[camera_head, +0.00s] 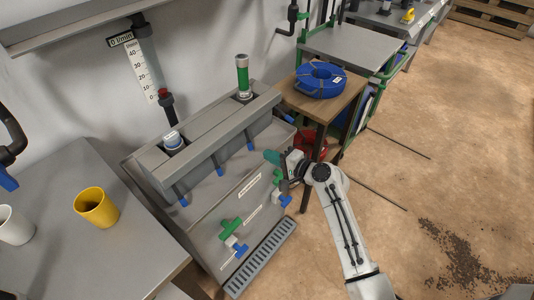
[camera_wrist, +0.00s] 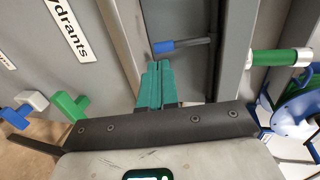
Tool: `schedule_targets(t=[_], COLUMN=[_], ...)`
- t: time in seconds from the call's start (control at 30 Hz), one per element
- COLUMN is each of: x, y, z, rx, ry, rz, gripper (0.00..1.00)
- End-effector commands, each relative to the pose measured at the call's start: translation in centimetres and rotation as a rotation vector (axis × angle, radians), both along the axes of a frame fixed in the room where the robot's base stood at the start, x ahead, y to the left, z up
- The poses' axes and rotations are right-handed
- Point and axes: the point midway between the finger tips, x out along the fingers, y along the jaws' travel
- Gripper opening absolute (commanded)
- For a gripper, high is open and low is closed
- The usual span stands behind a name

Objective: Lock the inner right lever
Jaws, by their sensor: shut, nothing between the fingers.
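The grey manifold (camera_head: 205,150) has several blue-tipped levers along its front. The inner right lever (camera_head: 250,145) points down and outward from the manifold's upper block. My gripper (camera_head: 271,157) is just to the right of this lever, with its green fingers pressed together and empty. The outer right lever (camera_head: 287,118) and the inner left lever (camera_head: 219,171) are on either side.
Green-and-blue taps (camera_head: 232,229) stick out of the front panel below. A wooden stand (camera_head: 325,103) with a blue hose coil (camera_head: 319,79) is close on the right. Floor at right is open.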

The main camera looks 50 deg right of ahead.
Motion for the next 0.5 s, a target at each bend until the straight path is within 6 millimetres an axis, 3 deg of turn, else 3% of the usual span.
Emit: schedule_targets(t=[0.5], x=[-7.0], y=[-0.4], z=[1.4], rx=[0.000], ry=[0.001], rz=[-0.003], gripper=[0.00])
